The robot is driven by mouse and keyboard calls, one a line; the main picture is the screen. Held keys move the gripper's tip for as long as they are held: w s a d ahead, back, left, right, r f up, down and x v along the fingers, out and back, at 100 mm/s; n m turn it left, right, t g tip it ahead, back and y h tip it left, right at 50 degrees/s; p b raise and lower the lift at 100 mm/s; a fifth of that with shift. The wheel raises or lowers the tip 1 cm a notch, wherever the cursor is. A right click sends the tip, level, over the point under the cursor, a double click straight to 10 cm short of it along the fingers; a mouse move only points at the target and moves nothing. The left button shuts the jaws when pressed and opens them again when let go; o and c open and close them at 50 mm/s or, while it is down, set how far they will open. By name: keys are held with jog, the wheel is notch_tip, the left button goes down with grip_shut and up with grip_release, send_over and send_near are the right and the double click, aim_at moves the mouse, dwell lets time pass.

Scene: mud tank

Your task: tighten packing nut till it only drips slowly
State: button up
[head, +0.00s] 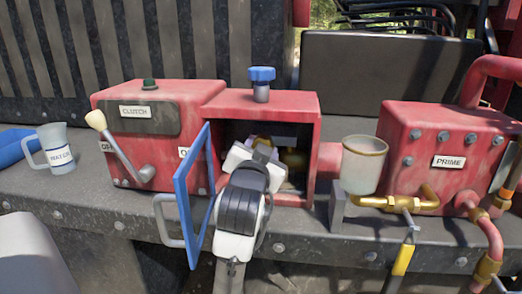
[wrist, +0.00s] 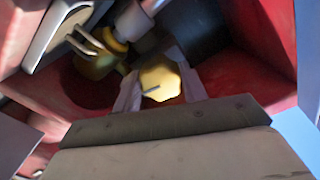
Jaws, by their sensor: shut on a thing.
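The packing nut looks like a yellow brass hexagonal piece with a thin dark pin or mark on its face; it shows in the wrist view (wrist: 160,82) between my two pale fingers. My gripper (head: 258,150) reaches into the open red box (head: 312,105) and is shut on the nut. In the head view my wrist hides most of the nut. A rounded brass part (head: 293,161) sits behind and right of my fingers inside the box. No drip can be made out.
A blue-framed door (head: 190,195) stands open close left of my arm. Left are a clutch lever (head: 120,147) and a measuring jug (head: 55,147). Right are a cup (head: 363,165), brass piping with a yellow-handled valve (head: 403,257), and a red prime box (head: 440,140).

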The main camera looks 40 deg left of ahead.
jog(key=o, duration=1)
jog(key=shift+b+v, duration=1.15)
jog(key=shift+v, duration=2.6)
jog(key=shift+d, duration=0.1)
